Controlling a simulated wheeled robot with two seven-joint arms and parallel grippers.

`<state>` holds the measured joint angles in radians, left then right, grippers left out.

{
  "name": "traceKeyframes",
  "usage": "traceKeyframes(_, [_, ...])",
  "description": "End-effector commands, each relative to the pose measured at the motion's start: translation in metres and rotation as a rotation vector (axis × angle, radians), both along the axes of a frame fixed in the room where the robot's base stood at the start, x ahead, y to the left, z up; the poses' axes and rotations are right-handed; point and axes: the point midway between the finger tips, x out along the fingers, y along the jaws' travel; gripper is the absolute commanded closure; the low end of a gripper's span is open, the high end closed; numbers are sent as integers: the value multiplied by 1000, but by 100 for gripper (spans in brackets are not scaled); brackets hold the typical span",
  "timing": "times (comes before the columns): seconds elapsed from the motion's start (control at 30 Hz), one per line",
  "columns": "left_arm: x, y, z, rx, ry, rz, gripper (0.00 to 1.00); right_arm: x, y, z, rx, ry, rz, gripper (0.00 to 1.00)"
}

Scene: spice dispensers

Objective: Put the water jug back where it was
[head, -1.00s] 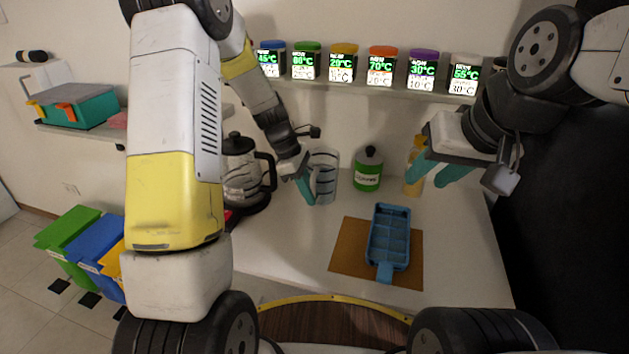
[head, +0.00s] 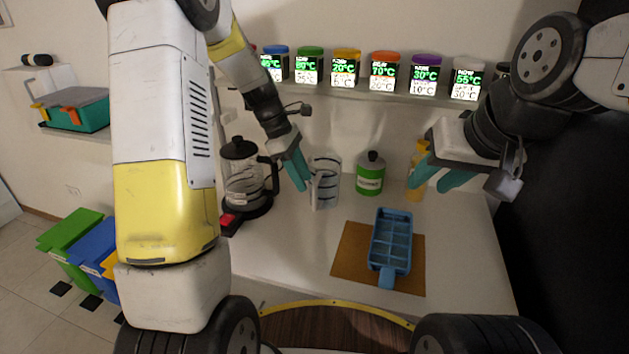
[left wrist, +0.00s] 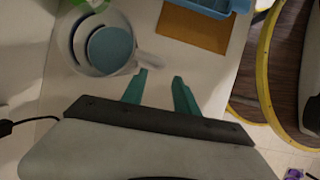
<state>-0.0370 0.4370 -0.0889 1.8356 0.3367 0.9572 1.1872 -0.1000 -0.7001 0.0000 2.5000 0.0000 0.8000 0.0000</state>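The water jug (head: 328,188) is a clear upright jug with dark marks, standing on the white counter right of the coffee maker. My left gripper (head: 301,184) is at the jug's left side, by its handle. In the left wrist view, the jug (left wrist: 103,43) is seen from above with blue inside, and its handle points toward the fingertips. The left gripper (left wrist: 160,76) is open there, with nothing held between its fingers. My right gripper (head: 430,184) is open and empty in front of the yellow bottle (head: 416,191).
The coffee maker (head: 242,180) stands left of the jug and a green bottle (head: 370,178) right of it. A blue tray (head: 390,240) lies on a brown board (head: 348,252). Coloured-lid dispensers line the shelf (head: 400,97) above. Counter in front of the jug is clear.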

Motion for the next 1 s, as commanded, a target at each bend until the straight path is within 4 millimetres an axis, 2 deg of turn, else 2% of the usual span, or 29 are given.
traceKeyframes(0.1, [2,9,22,0,-4,2,64,0,0,0,0,0,0,64])
traceKeyframes(0.33, [2,19,45,1,-3,-2,64,0,0,0,0,0,0,64])
traceKeyframes(0.47, [-7,21,61,7,-51,-55,64,0,0,0,0,0,0,64])
traceKeyframes(0.57, [-26,22,83,23,-141,-157,64,0,0,0,0,0,0,64])
traceKeyframes(0.8, [-91,29,136,117,-424,-514,64,0,0,0,0,0,0,64])
traceKeyframes(1.0, [-149,34,160,239,-639,-822,64,0,0,0,0,0,0,64])
